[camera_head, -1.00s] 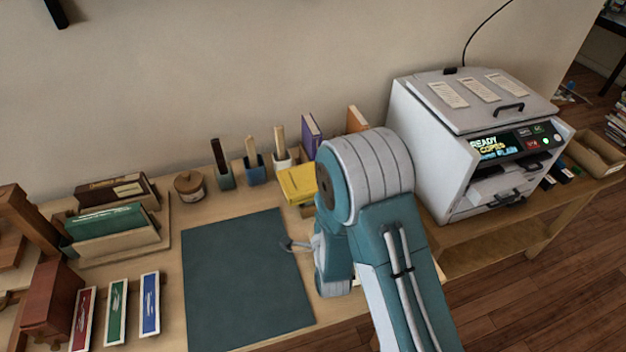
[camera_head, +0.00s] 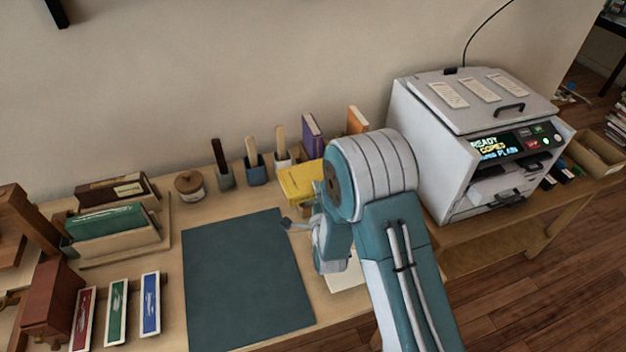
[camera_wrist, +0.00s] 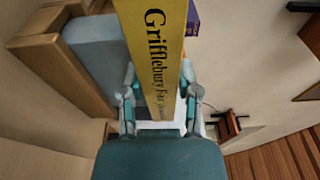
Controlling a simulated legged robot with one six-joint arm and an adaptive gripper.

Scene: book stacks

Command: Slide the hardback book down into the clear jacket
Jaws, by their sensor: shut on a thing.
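The yellow hardback book (camera_head: 301,182) is in the head view just left of my arm, and its right part is hidden behind the arm. In the wrist view, the book (camera_wrist: 158,50) shows its black-lettered title and stands between my fingers. My gripper (camera_wrist: 158,100) is shut on it, one finger on each side. In the head view my arm covers most of the gripper. I cannot make out the clear jacket for certain in either view.
A purple book (camera_head: 312,134) and an orange book (camera_head: 357,120) stand behind. Tool pots (camera_head: 256,172) are to the left. A bare dark green mat (camera_head: 245,275) lies in front. A grey copier (camera_head: 470,140) stands at right. A pale flat thing (camera_head: 346,277) shows beside my arm.

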